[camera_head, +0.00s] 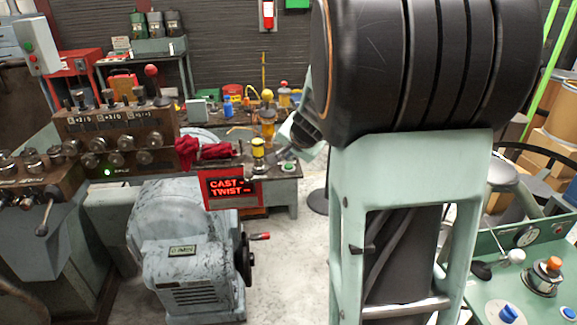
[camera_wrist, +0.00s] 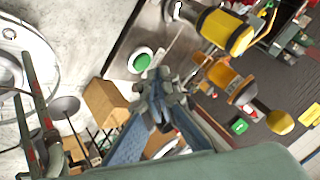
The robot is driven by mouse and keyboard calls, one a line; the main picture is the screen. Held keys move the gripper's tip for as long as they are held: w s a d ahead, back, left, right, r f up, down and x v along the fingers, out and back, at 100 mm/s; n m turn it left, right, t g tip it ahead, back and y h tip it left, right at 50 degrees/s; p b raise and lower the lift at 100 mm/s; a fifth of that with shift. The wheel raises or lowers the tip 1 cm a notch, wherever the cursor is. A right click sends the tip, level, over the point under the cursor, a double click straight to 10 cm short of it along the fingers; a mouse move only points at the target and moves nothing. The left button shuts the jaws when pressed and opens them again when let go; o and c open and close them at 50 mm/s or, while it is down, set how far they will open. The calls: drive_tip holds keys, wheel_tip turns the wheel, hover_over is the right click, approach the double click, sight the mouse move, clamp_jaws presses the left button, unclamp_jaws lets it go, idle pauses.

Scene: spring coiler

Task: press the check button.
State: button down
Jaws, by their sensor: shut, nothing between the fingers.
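A green round button with a pale ring (camera_wrist: 141,62) sits on a grey metal plate in the wrist view. I take it for the check button, but I can read no label on it. A green button (camera_head: 288,167) at the right end of the bench in the head view looks like the same one. My gripper (camera_wrist: 162,84) is shut and empty, with its tips just beside the button in the wrist picture. I cannot tell the gap between them. In the head view my gripper is mostly hidden behind my arm.
A yellow-topped cylinder (camera_wrist: 228,30) stands close to the button; it also shows in the head view (camera_head: 258,148). A red cloth (camera_head: 205,152) and a lit red "CAST TWIST" sign (camera_head: 231,188) are to its left. A grey motor housing (camera_head: 185,245) stands below.

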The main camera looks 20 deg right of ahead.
sight(289, 167)
drive_tip(key=shift+f, duration=0.1)
idle(0.5)
drive_tip(key=shift+f+b, duration=0.35)
drive_tip(key=shift+b, duration=0.2)
drive_tip(key=shift+f+b, duration=0.4)
drive_tip(key=shift+b, duration=0.05)
idle(0.4)
idle(0.3)
drive_tip(key=shift+r+p, duration=0.75)
drive_tip(key=shift+r, duration=0.05)
wheel_tip(289, 167, up, 5)
drive_tip(key=p, duration=0.4)
drive_tip(key=shift+r+p, duration=0.1)
drive_tip(key=shift+p, duration=0.2)
idle(0.4)
